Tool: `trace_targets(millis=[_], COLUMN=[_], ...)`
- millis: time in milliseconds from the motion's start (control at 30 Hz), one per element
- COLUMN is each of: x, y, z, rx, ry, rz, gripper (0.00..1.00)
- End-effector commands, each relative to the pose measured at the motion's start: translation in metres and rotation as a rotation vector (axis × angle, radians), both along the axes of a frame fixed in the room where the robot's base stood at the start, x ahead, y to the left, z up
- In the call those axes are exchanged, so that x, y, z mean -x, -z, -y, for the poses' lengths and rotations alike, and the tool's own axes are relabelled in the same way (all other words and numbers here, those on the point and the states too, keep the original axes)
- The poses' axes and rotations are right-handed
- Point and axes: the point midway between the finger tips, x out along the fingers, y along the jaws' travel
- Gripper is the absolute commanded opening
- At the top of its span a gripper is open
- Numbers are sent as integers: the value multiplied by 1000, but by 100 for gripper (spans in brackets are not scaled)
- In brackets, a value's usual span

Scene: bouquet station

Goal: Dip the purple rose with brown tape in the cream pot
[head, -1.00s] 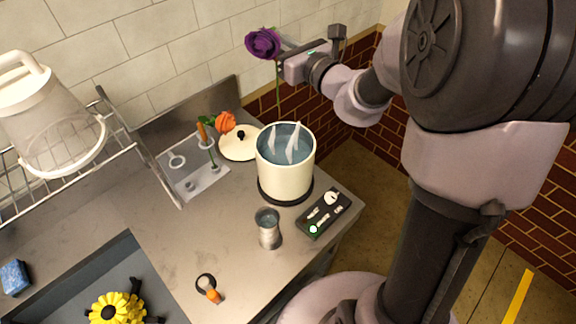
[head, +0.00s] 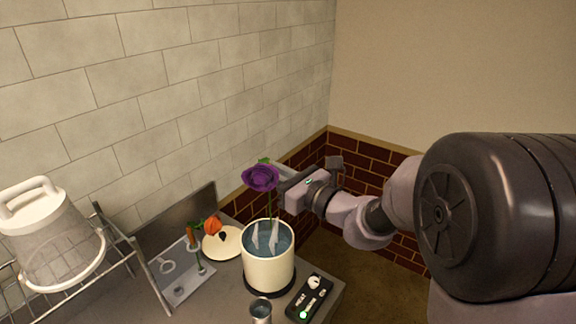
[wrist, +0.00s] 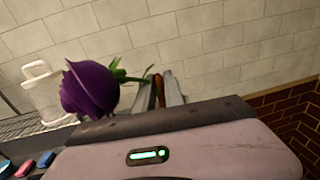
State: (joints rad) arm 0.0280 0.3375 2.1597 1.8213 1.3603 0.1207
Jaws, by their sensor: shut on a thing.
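The purple rose (head: 262,177) hangs bloom up over the cream pot (head: 270,272), its green stem running down to the pot's mouth. I cannot tell whether the stem's lower end touches the liquid. The pot is open, with bluish liquid and pale wisps inside. My gripper (head: 280,180) is shut on the rose's stem, just right of the bloom. In the wrist view the bloom (wrist: 88,90) is left of the fingers (wrist: 162,90), and a brown strip shows between them. I cannot make out the tape in the head view.
The pot's lid (head: 222,243) lies behind left. A holder tray (head: 178,290) with an orange flower (head: 211,225) stands left of it. A metal cup (head: 261,310) and a control panel (head: 310,298) are in front. A white bucket (head: 50,235) sits on the rack at left.

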Motion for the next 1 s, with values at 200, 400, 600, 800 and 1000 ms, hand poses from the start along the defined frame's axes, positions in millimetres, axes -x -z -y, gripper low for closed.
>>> trace_targets(millis=[200, 400, 600, 800, 1000], x=[0, 0, -1, -1, -1], y=[20, 46, 71, 96, 122], z=[1, 1, 1, 1, 1], rx=[1, 1, 1, -1, -1], ry=[2, 3, 3, 3, 3], rz=[-1, -1, 1, -1, -1], gripper=[0, 0, 0, 0, 0])
